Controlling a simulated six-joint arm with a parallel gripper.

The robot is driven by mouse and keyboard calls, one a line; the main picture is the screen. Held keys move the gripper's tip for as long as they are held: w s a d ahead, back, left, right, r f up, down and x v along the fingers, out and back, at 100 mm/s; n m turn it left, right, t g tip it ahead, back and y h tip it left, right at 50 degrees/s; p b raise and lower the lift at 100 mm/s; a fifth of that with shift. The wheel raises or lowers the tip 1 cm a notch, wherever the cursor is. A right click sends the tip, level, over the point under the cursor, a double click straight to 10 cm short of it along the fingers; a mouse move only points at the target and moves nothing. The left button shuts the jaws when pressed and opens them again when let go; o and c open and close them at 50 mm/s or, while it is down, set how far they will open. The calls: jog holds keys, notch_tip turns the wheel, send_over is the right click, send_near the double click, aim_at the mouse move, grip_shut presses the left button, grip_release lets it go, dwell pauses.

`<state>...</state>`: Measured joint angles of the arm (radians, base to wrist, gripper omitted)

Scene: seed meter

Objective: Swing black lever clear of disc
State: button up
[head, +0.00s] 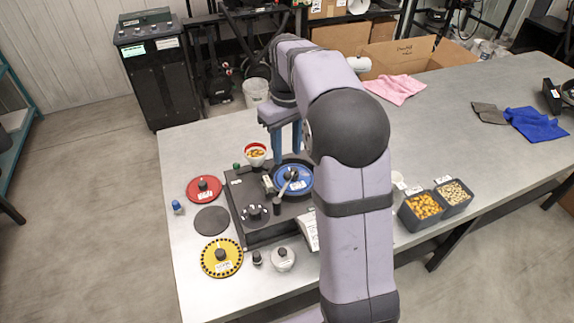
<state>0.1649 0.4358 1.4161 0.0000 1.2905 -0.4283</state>
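The blue disc (305,184) sits on the black seed meter base (243,196), with a black knob at its centre. A lever (285,188), looking grey here, reaches from a black post (277,208) at the disc's front left up over the disc toward the knob. My gripper (286,151) is above the far side of the disc, fingers pointing down with a gap between them. It looks open and empty, apart from the lever. My arm hides the right part of the base and may hide part of the disc's right edge.
A red disc (205,194), a dark round plate (212,221) and a yellow disc (221,268) lie left of the base. A white-and-red cup (256,151) stands behind it. Two seed bins (408,219) stand right of my arm. The table's right half is mostly clear.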

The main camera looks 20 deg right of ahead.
aim_at(287, 173)
jog(key=shift+f+p, duration=1.1)
jog(key=shift+f, duration=2.6)
jog(key=shift+c, duration=0.6)
grip_shut()
